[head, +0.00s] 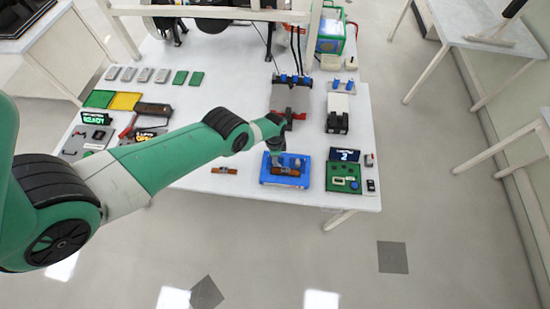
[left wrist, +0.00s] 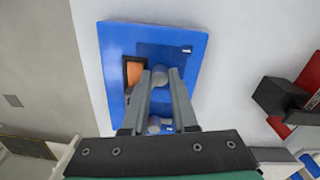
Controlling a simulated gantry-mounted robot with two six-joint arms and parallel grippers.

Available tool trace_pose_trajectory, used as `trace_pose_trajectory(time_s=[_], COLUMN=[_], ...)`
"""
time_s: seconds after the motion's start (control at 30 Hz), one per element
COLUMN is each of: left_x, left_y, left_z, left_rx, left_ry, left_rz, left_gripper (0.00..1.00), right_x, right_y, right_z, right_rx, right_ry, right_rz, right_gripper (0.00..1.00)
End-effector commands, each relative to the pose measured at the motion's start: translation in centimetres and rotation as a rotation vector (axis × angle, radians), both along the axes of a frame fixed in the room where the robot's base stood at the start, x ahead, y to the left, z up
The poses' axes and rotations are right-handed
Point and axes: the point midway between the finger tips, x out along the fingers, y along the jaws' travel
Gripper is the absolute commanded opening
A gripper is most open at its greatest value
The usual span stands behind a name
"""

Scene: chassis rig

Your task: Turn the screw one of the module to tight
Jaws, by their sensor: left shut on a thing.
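The blue module (head: 266,178) sits near the front edge of the white table, and its blue plate (left wrist: 120,38) fills the middle of the left wrist view. My left gripper (left wrist: 161,76) reaches down over the plate, its two grey fingers shut on a grey round screw head (left wrist: 160,80). A second grey round head (left wrist: 154,124) shows between the fingers nearer the palm. I cannot read which screw is number one. In the head view my left gripper (head: 276,153) is small at the module's back edge. My right gripper is not in view.
An orange block in a black frame (left wrist: 134,70) lies left of the fingertips. A red and black fixture (head: 292,115) stands behind the module. A green board (head: 343,178) with a small display (head: 344,155) lies to its right. A brown piece (head: 224,170) lies left.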

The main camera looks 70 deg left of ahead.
Motion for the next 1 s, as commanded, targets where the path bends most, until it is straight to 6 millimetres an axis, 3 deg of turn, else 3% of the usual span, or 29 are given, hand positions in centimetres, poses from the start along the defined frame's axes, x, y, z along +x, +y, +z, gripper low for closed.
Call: trace_pose_trajectory(time_s=[0.07,0.1,0.23,0.53,0.67,1.0], left_x=[-0.1,-0.1,-0.1,0.0,0.0,0.0], left_y=[-0.1,-0.1,-0.1,0.0,0.0,0.2], left_z=[0.0,0.0,0.0,0.1,1.1,7.9], left_rx=[-0.002,-0.002,-0.002,-0.001,-0.001,0.000], left_ry=[0.003,0.003,0.003,0.001,0.001,0.000], left_rz=[0.001,0.001,0.001,0.001,0.001,0.002], left_gripper=[0.00,0.33,0.56,0.56,0.56,0.56], right_x=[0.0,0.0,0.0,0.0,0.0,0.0], right_y=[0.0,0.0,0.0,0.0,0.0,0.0], right_z=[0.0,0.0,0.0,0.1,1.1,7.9], right_rx=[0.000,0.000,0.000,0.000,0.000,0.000], right_ry=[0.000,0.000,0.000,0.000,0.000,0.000], right_rz=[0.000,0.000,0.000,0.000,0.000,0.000], right_gripper=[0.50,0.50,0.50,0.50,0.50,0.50])
